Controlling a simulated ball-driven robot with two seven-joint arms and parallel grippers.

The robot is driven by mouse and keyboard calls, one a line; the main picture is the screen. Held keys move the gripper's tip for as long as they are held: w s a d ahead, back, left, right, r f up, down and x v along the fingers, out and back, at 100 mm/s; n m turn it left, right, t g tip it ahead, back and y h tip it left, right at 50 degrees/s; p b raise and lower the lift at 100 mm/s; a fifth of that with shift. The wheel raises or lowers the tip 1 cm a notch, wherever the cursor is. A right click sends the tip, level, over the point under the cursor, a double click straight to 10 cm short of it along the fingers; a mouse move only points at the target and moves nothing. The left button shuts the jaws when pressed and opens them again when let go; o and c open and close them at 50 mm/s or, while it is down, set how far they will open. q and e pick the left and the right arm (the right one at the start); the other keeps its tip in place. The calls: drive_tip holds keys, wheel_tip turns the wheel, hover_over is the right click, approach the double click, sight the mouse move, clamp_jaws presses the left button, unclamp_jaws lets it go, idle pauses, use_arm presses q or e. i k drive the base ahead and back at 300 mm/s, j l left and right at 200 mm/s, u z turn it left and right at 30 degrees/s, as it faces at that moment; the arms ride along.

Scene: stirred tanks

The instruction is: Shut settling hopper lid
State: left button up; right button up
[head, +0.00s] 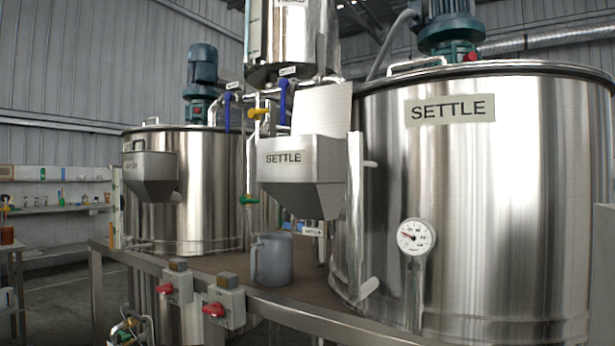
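The settling hopper (290,184) is a grey metal box with a sloped bottom, labelled SETTLE, mounted left of the big SETTLE tank (470,200) in the head view. Its lid (322,111) is a pale flat plate that stands up, tilted, behind and above the hopper's rim, so the hopper is open. The inside of the hopper is hidden by its front wall. Neither of my grippers shows in the head view.
A second hopper (150,172) hangs on the left tank (205,180). A grey jug (272,259) stands on the brown deck below the settling hopper. Red-handled switches (222,303) sit on the front rail. Blue-handled valves and pipes are behind the hopper.

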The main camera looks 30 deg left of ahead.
sight(324, 110)
drive_tip(key=i+j, duration=0.15)
drive_tip(key=j, duration=0.2)
drive_tip(key=i+j+u, duration=0.1)
drive_tip(key=j, duration=0.3)
drive_tip(key=i+j, duration=0.15)
drive_tip(key=j, duration=0.2)
drive_tip(key=u, duration=0.05)
